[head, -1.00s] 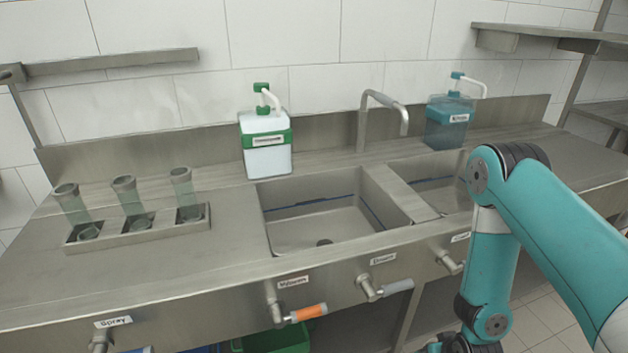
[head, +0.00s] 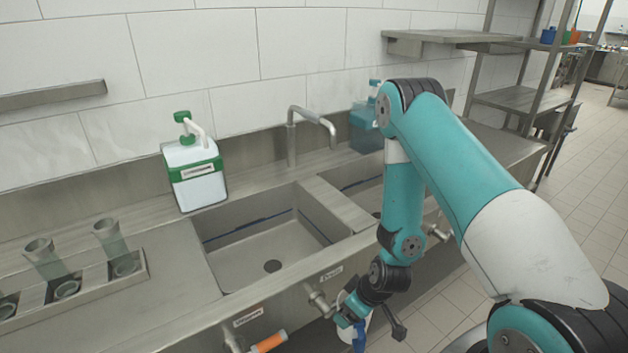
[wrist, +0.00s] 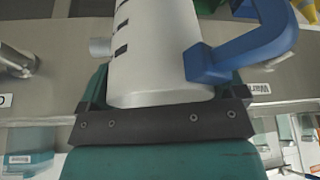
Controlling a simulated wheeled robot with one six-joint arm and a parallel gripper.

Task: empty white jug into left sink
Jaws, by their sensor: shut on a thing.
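The white jug (wrist: 152,55) fills the middle of the wrist view, with dark marks on its side and a blue handle (wrist: 245,45) on the right. My gripper (wrist: 165,115) is shut on it. In the head view my gripper (head: 352,318) is low in front of the counter, and only a little of the white jug (head: 348,328) and its blue handle (head: 359,338) shows. The jug's contents are hidden. The left sink (head: 272,240) is an empty-looking steel basin with a round drain. It is up and left of the jug in the head view.
The right sink (head: 362,190) is partly behind my arm. A tap (head: 292,140) stands behind the sinks. A white pump bottle with green trim (head: 195,175) and a blue one (head: 365,128) stand at the back. Valve handles (head: 268,342) stick out from the counter front.

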